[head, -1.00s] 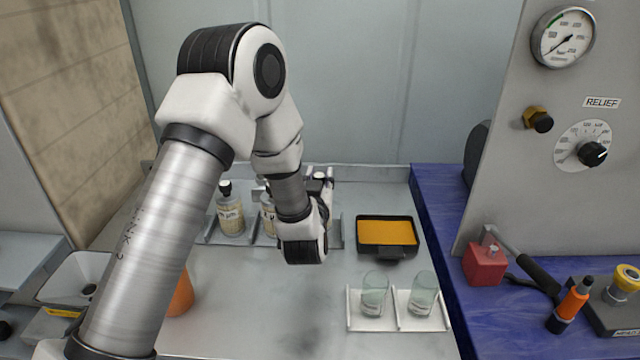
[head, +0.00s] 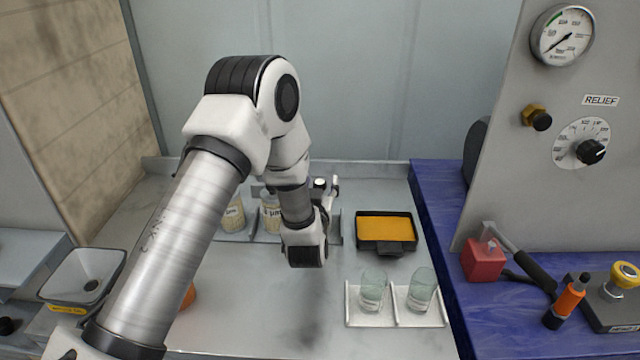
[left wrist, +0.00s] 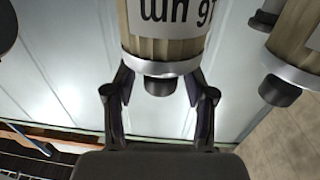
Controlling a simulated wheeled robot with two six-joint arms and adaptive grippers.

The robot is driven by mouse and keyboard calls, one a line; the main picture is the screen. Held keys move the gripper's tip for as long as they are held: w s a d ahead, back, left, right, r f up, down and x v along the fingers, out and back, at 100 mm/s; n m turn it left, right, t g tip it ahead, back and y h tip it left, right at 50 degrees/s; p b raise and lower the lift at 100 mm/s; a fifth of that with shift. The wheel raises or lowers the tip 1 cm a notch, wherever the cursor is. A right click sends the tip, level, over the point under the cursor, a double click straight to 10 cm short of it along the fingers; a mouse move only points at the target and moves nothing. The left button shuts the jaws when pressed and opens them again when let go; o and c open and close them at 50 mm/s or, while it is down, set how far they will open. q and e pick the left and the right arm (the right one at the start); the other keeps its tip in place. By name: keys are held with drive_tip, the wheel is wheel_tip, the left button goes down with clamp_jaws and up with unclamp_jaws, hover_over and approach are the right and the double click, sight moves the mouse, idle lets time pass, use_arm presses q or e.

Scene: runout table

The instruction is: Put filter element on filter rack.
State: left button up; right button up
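The filter element (left wrist: 155,48), a pleated beige cylinder with a white label, metal end cap and black stub, shows upside down in the left wrist view. My left gripper (left wrist: 159,78) has its two fingers at either side of the end cap and appears shut on it; the fingertips are partly hidden. In the head view its black top (head: 320,183) shows just behind my left wrist, over the right part of the metal filter rack (head: 336,240). My arm hides most of the element and whether it touches the rack. My right gripper is not in view.
Two similar filter elements (head: 232,214) (head: 270,214) stand at the rack, left of my wrist. Right of the rack are a black tray with an orange surface (head: 385,230) and two glasses (head: 372,290) (head: 421,290) on white holders. The middle counter is clear.

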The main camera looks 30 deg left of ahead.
use_arm(q)
drive_tip(key=shift+r, duration=0.1)
drive_tip(key=shift+s, duration=0.15)
drive_tip(key=b+v, duration=0.3)
drive_tip(key=v, duration=0.9)
